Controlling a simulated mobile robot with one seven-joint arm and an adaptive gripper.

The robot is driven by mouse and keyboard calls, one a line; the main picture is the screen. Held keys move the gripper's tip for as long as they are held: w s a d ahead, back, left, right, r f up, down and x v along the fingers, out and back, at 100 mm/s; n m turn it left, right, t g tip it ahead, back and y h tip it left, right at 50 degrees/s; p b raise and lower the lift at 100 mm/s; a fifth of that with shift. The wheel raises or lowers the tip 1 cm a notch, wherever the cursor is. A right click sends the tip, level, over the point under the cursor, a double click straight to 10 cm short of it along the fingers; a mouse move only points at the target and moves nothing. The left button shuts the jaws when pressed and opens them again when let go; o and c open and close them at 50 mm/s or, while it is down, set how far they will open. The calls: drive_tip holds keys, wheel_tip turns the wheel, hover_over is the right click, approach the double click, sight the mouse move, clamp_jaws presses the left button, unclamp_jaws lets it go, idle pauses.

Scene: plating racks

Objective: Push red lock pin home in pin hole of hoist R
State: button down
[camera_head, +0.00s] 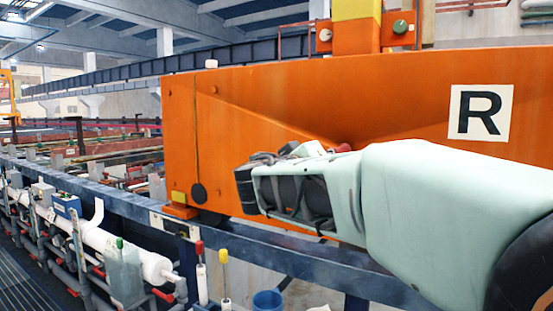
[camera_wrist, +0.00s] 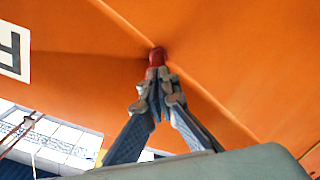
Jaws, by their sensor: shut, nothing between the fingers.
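The orange hoist R (camera_head: 240,110) fills the middle and right of the head view, with a black R on a white plate (camera_head: 481,112). The red lock pin (camera_wrist: 157,56) stands out from the orange face in the wrist view; only a bit of its red end (camera_head: 343,147) shows above my gripper in the head view. My gripper (camera_wrist: 158,84) is shut and empty. Its fingertips meet at the red end in the wrist view; I cannot tell whether they touch it. The pin hole is hidden, and how deep the pin sits cannot be seen.
A blue rail (camera_head: 110,195) runs below the hoist. White pipes (camera_head: 125,250) and red- and yellow-capped handles (camera_head: 223,256) stand at the lower left, with a blue cup (camera_head: 268,300) at the bottom. The orange face around the pin looks clear.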

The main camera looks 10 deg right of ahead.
drive_tip(key=b+v, duration=0.2)
drive_tip(key=v, duration=1.3)
drive_tip(key=s+d+f+g+y, duration=0.2)
drive_tip(key=s+d+f+g, duration=0.25)
drive_tip(key=f, duration=0.55)
drive_tip(key=s+d+f+g+y, duration=0.25)
drive_tip(key=s+d+f, duration=0.3)
drive_tip(key=f, duration=0.55)
drive_tip(key=s+a+f+g+y, duration=0.2)
drive_tip(key=s+a+f+y, duration=0.4)
drive_tip(key=s+f, duration=0.4)
wheel_tip(320, 180, up, 16)
drive_tip(key=w+p, duration=0.1)
drive_tip(key=p, duration=1.6)
